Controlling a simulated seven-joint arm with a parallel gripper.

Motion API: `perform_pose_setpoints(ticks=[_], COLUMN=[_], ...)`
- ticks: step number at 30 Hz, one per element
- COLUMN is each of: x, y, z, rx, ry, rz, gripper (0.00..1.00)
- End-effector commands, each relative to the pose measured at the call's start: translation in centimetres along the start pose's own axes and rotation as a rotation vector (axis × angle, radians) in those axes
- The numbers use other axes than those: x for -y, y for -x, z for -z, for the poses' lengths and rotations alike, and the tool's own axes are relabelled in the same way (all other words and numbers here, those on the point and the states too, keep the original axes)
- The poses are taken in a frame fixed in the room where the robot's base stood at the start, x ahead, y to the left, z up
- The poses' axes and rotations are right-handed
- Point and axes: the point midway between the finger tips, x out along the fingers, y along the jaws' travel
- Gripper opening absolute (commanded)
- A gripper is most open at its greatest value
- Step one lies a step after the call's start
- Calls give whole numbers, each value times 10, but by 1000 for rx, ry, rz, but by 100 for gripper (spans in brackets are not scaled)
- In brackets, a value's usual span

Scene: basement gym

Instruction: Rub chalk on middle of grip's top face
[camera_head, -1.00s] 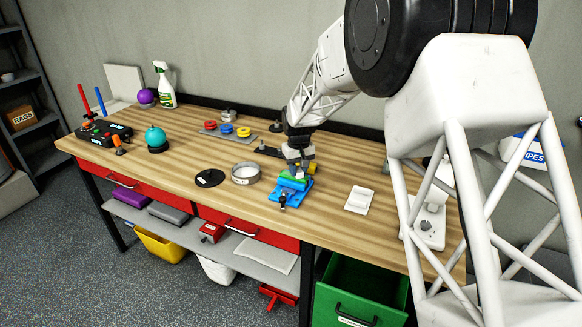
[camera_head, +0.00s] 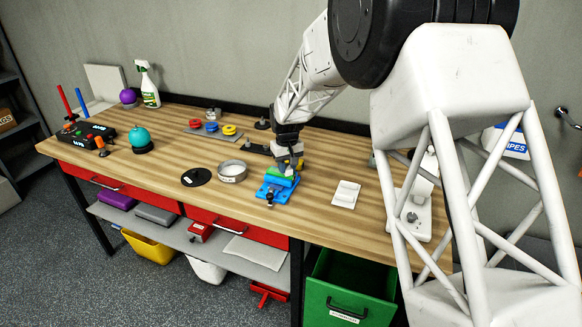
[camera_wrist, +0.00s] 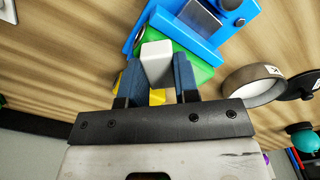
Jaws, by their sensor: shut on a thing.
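My gripper (camera_wrist: 156,78) is shut on a white block of chalk (camera_wrist: 157,60). In the wrist view the chalk sticks out past the blue-grey fingers, over the green grip (camera_wrist: 203,73). I cannot tell for sure whether the chalk touches the grip's top face. The grip sits on a blue holder (camera_wrist: 188,34), which also shows in the head view (camera_head: 268,190) near the table's front edge. There my gripper (camera_head: 285,168) is just above the green grip (camera_head: 282,181). The chalk and fingers hide part of the grip's top. Something yellow (camera_wrist: 156,97) shows below the chalk.
A round metal dish (camera_head: 232,171) and a black disc (camera_head: 196,177) lie left of the holder. A white tray (camera_head: 345,200) lies to its right. Behind are coloured rings (camera_head: 211,127) on a plate. A green drawer (camera_head: 350,304) stands open below the table.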

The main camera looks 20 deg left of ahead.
Motion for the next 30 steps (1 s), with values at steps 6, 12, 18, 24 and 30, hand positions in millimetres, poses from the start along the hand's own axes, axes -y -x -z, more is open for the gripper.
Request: perform_pose_setpoints(ticks=[6,12,18,24,30], x=[15,27,40,53,51], y=[0,0,0,0,28], z=[14,28,40,52,51], rx=[1,0,0,1,-1], ry=[0,1,0,1,0], rz=[0,0,0,0,0], gripper=[6,6,6,6,6])
